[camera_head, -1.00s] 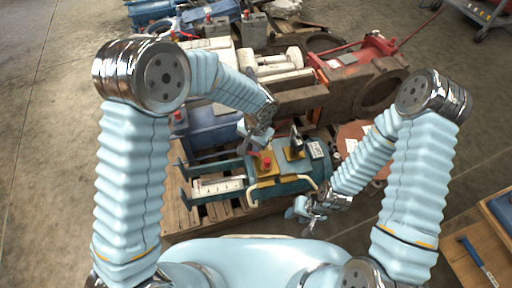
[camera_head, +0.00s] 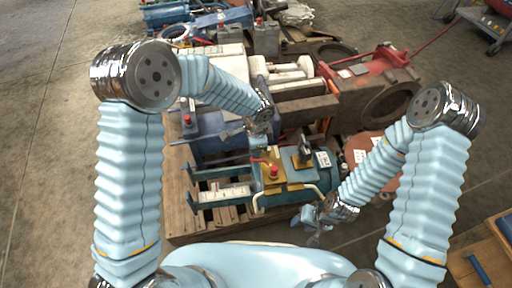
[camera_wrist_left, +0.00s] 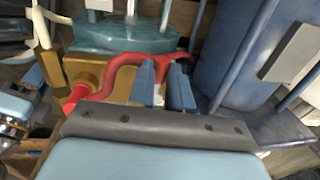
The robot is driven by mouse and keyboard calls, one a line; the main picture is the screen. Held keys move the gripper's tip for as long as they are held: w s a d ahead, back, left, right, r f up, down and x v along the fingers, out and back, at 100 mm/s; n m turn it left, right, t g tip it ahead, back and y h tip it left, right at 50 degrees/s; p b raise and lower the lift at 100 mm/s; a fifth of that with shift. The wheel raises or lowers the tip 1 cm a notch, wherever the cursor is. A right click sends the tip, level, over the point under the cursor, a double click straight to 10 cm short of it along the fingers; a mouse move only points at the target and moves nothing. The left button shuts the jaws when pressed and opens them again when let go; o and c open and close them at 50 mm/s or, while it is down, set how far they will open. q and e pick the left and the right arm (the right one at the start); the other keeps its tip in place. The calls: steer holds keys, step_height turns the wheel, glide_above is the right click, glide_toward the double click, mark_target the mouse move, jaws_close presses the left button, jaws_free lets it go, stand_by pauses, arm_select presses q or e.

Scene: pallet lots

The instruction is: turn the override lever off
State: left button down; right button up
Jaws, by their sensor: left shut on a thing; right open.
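The override lever is a bent red bar (camera_wrist_left: 118,68) in the left wrist view, fixed at a red hub beside a yellow bracket (camera_wrist_left: 86,72). In the head view the lever (camera_head: 262,161) is small above the red knob (camera_head: 273,172) on the teal machine (camera_head: 318,178). My left gripper (camera_wrist_left: 164,70) is shut on the lever near its free end; in the head view the gripper (camera_head: 258,146) is partly hidden by its own wrist. My right gripper (camera_head: 312,228) is open and empty, below the machine's lower right side.
The teal machine lies on a wooden pallet (camera_head: 178,219). A blue machine (camera_head: 212,132) stands close behind, also seen in the left wrist view (camera_wrist_left: 235,55). A red and brown machine (camera_head: 370,78) is at the back right. The floor on the left is clear.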

arm_select(q)
steer(key=shift+w, duration=0.1)
stand_by(0.4)
steer(key=c, duration=1.1)
jaws_free()
steer(key=shift+o, duration=0.2)
step_height(320, 180, up, 14)
steer(key=s+p, duration=0.1)
steer(key=shift+s+d+p, duration=0.15)
steer(key=shift+s+p, duration=0.2)
steer(key=shift+p, duration=0.05)
steer(key=shift+f, duration=0.15)
